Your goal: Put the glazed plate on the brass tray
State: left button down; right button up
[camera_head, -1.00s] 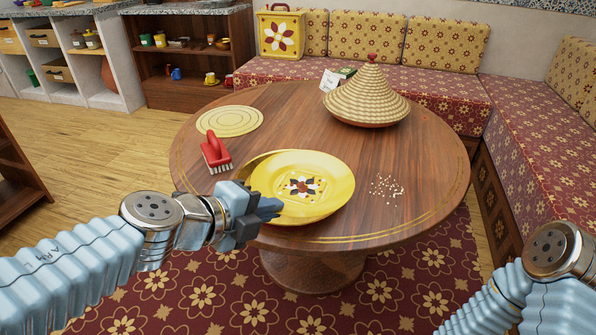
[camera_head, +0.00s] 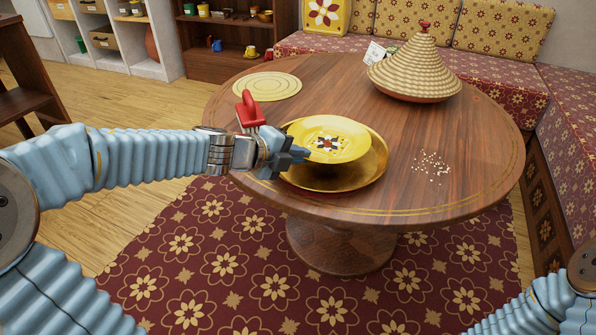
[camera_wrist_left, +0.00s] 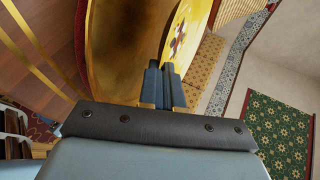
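The glazed plate (camera_head: 350,143) is yellow with a dark and white flower at its centre. The round brass tray (camera_head: 342,180) lies on the table below it, its front and right rim showing. The plate covers the tray's back left part; whether it touches the tray I cannot tell. My left gripper (camera_head: 298,156) is at the plate's left rim, with its fingers close together on that rim. In the left wrist view the fingers (camera_wrist_left: 163,82) meet the edge of the plate (camera_wrist_left: 192,28), with the tray (camera_wrist_left: 125,55) beside it. My right gripper is out of view.
A red brush (camera_head: 250,112) stands just behind my left wrist. A woven round mat (camera_head: 267,86) lies at the back left. A cone-lidded dish (camera_head: 414,68) stands at the back right. Crumbs (camera_head: 432,167) lie right of the tray, with bare wood around them.

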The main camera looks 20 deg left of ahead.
aim_at(298, 176)
pick_arm(q)
notch_tip(298, 176, down, 3)
jog(key=shift+f+b, duration=0.1)
jog(key=shift+b, duration=0.85)
jog(key=c, duration=1.6)
grip_release()
